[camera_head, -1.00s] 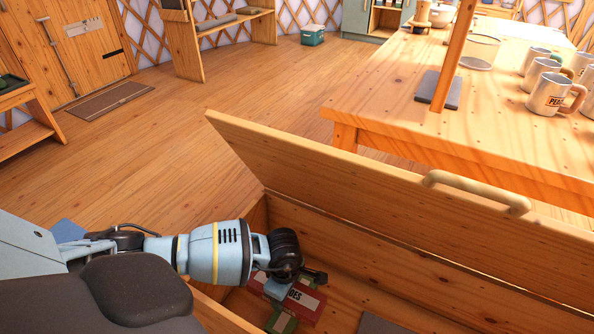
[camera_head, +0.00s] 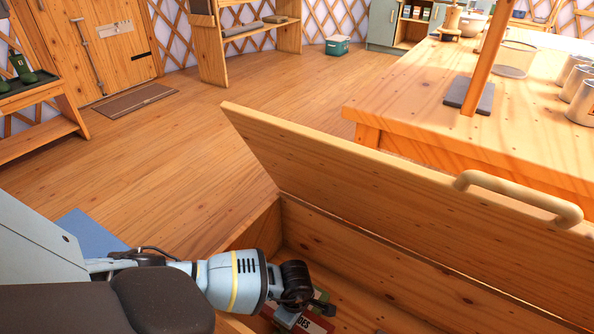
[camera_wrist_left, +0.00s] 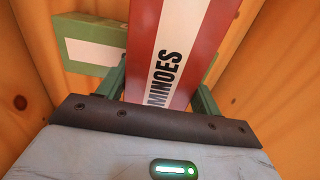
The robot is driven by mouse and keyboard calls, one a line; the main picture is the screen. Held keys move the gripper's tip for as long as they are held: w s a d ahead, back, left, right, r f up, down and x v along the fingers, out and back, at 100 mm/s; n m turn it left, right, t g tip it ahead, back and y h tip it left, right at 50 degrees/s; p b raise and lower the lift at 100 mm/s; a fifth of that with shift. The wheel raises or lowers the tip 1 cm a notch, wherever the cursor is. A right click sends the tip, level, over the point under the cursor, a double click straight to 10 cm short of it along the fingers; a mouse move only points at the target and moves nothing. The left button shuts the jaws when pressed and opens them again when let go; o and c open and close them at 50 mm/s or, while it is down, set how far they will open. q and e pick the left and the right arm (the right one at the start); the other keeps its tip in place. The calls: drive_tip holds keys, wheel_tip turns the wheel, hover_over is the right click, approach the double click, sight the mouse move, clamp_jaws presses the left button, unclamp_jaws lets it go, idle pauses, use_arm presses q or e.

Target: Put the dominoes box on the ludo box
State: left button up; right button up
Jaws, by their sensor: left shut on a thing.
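The dominoes box (camera_wrist_left: 178,45) is red with a white label reading "MINOES" in the left wrist view. It lies between the fingers of my left gripper (camera_wrist_left: 160,92), which is shut on it. In the head view the gripper (camera_head: 305,306) reaches down into an open wooden chest, and part of the red box (camera_head: 320,325) shows below it at the picture's bottom edge. A green box with a pale label (camera_wrist_left: 92,45) is beside the dominoes box in the left wrist view; no name is readable, so I cannot tell whether it is the ludo box. My right gripper is not in view.
The chest's raised lid (camera_head: 380,190) with a handle (camera_head: 515,198) stands behind my left arm. A wooden table (camera_head: 430,110) with mugs is at the right. A shelf (camera_head: 245,40) and a side stand (camera_head: 40,115) are farther back. Floor at the left is open.

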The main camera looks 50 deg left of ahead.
use_arm(q)
drive_tip(key=shift+w+f, duration=0.1)
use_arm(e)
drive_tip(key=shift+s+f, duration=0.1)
use_arm(q)
drive_tip(key=shift+f, duration=0.2)
drive_tip(key=o, duration=1.2)
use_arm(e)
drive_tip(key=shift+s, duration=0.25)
use_arm(q)
drive_tip(key=shift+r, duration=0.1)
wheel_tip(320, 180, up, 11)
drive_tip(key=p, duration=0.4)
drive_tip(key=shift+r+p, duration=0.45)
drive_tip(key=shift+r, duration=0.15)
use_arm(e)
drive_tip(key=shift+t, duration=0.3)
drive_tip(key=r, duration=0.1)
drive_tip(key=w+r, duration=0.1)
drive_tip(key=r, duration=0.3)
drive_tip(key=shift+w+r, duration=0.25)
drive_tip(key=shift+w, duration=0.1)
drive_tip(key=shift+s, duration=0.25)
